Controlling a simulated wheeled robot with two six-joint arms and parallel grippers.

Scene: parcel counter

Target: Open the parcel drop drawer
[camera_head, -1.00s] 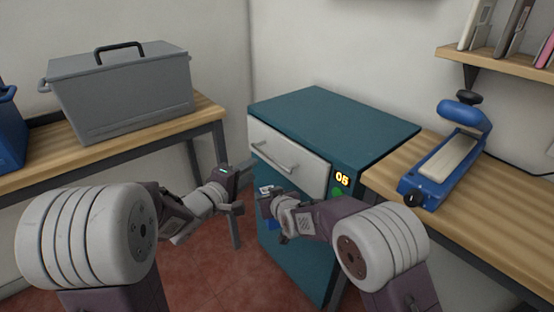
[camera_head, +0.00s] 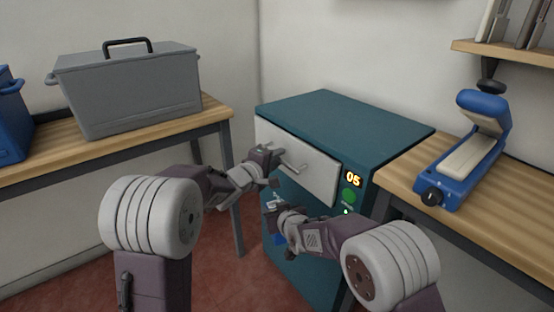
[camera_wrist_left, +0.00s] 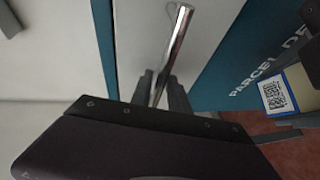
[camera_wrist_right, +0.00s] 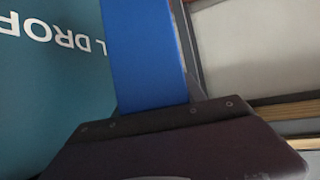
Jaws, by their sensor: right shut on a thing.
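The drop drawer (camera_head: 292,148) is a white front in the upper part of a teal cabinet (camera_head: 345,118). It looks closed, its front about level with the cabinet face. Its silver bar handle (camera_head: 294,168) also shows in the left wrist view (camera_wrist_left: 175,50). My left gripper (camera_head: 274,166) is at the handle's left end, and the bar passes between its dark fingers; whether they touch it is unclear. My right gripper (camera_head: 273,215), lower and in front of the cabinet, is shut on a blue parcel (camera_wrist_right: 147,50). The parcel's white label (camera_wrist_left: 274,95) shows in the left wrist view.
A lit 05 display (camera_head: 352,178) and a green button (camera_head: 349,195) are right of the drawer. A wooden counter (camera_head: 405,185) with a blue device (camera_head: 462,160) adjoins on the right. A left table (camera_head: 215,113) holds a grey lidded box (camera_head: 130,92).

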